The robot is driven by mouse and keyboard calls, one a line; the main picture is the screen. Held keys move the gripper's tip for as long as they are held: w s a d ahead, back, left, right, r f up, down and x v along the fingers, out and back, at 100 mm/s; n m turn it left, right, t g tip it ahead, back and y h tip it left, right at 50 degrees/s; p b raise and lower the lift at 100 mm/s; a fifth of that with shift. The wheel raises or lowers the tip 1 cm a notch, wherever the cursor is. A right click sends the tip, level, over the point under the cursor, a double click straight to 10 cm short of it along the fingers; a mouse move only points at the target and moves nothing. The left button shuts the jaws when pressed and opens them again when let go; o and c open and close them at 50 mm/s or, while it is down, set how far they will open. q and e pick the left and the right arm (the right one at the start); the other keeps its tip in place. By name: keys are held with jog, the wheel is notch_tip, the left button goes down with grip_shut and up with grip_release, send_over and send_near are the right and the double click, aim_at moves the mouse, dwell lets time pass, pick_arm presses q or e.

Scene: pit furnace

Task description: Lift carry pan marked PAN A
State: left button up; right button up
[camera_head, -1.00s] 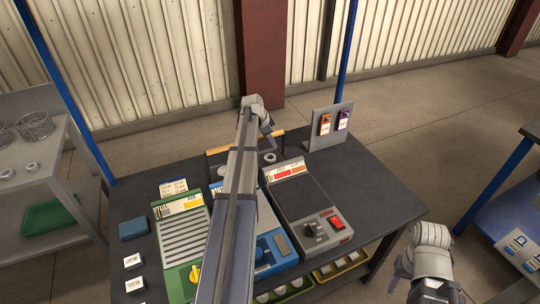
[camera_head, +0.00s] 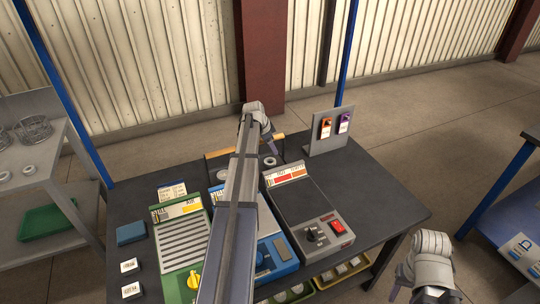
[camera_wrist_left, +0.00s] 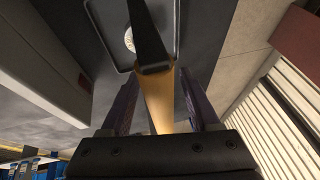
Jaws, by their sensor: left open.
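The carry pan (camera_wrist_left: 98,30) is a dark, shallow, rimmed tray at the far side of the bench, with a wooden bar handle (camera_head: 217,153) raised over it. No PAN A mark is readable. My left gripper (camera_head: 271,142) is at the handle. In the left wrist view, its open fingers (camera_wrist_left: 160,80) stand either side of the wooden bar, with gaps visible. My left arm hides the handle's middle. My right gripper (camera_head: 401,280) hangs at lower right, its opening unclear.
A green-and-grey unit (camera_head: 183,240), a blue unit (camera_head: 275,255) and a dark grey unit with a red switch (camera_head: 315,215) fill the bench (camera_head: 385,205) front. An upright tag board (camera_head: 328,132) stands right of the pan. The bench's right side is clear.

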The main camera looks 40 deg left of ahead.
pick_arm(q)
grip_shut()
dwell(0.5)
